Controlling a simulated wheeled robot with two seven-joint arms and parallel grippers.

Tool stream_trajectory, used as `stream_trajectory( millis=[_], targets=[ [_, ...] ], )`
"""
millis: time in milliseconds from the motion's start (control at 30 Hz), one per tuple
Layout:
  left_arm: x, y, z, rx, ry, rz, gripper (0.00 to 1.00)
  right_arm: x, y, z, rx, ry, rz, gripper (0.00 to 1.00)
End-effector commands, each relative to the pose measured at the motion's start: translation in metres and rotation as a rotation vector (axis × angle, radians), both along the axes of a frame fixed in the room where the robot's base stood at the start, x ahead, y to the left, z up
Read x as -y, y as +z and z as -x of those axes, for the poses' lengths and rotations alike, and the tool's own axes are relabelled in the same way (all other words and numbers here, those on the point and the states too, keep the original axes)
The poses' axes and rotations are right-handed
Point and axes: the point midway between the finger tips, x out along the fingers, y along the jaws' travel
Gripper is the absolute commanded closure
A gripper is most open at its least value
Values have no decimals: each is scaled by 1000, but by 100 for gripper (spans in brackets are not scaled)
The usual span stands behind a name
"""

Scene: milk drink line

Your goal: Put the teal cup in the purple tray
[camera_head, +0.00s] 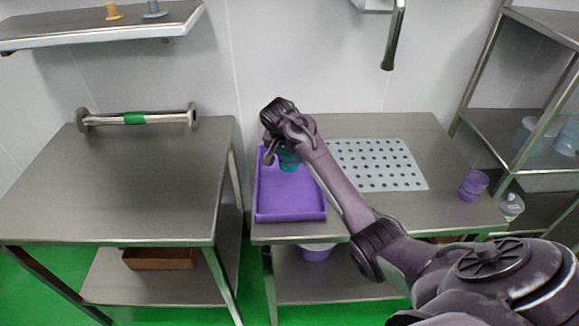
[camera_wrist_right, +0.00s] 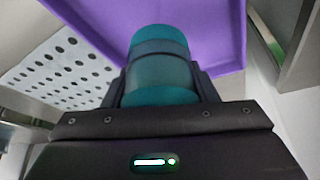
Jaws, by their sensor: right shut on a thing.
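The teal cup (camera_head: 288,160) is in my right gripper (camera_head: 273,158), over the far part of the purple tray. The wrist view shows the teal cup (camera_wrist_right: 158,62) between the two fingers of the right gripper (camera_wrist_right: 160,85), with the purple tray (camera_wrist_right: 217,30) behind it. The purple tray (camera_head: 290,215) lies on the left part of the middle table; its near part is bare. I cannot tell whether the cup's base touches the tray floor. My left gripper is not in view.
A grey perforated mat (camera_head: 378,165) lies right of the tray. A purple cup (camera_head: 473,186) stands at the table's right end. A metal pipe piece with a green band (camera_head: 134,118) lies on the left table. A faucet (camera_head: 394,40) hangs above the back.

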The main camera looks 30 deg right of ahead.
Motion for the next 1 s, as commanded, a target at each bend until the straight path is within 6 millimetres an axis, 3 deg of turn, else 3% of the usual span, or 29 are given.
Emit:
stream_trajectory(
  millis=[500,900,933,1000],
  targets=[
    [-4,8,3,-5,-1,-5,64,1,-59,0,0,0,1,80],
    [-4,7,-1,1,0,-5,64,0,-64,0,2,-1,0,80],
    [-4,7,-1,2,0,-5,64,0,-65,0,1,0,0,45],
    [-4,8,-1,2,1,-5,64,0,-64,0,1,0,0,36]
  ],
)
